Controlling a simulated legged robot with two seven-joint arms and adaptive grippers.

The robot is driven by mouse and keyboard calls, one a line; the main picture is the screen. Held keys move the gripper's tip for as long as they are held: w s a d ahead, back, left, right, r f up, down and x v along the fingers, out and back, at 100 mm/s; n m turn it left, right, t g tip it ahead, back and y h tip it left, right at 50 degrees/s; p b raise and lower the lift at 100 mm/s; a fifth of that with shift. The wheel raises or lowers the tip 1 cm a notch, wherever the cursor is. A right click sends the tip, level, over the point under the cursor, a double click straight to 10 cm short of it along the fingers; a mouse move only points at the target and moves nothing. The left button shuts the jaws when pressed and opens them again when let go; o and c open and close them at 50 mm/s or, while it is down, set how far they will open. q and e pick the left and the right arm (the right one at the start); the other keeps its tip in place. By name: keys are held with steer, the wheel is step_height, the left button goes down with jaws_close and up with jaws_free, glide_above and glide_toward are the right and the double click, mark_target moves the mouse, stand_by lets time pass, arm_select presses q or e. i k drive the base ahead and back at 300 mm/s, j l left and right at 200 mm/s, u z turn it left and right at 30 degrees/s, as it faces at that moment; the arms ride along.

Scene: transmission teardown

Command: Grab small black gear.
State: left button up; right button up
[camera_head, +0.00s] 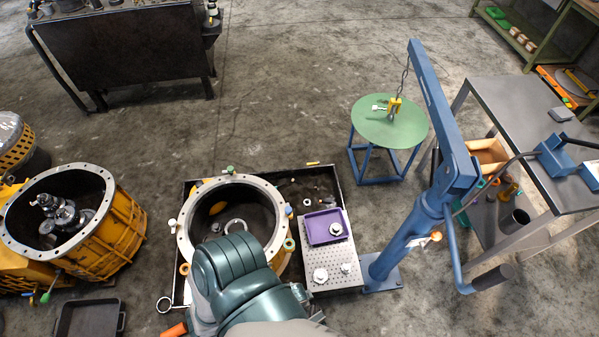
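I cannot make out a small black gear for certain. A ring-shaped housing (186,247) stands open in a dark tray (344,183) at the centre, with a pale ring-shaped part (236,226) inside it. A yellow housing (122,235) at the left holds a grey gear shaft assembly (62,212). A purple tray (317,231) with a metal part in it sits on a perforated plate (331,279), beside a few pale metal parts. My teal arm rises from the bottom centre and covers the near side of the central housing. Neither gripper's fingers show.
A blue hoist (411,222) stands right of the perforated plate. Its chain hangs over a green round table (365,124). A grey workbench (515,108) stands at the right. Open floor lies between.

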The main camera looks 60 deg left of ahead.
mark_target(216, 227)
steer(key=u, duration=2.85)
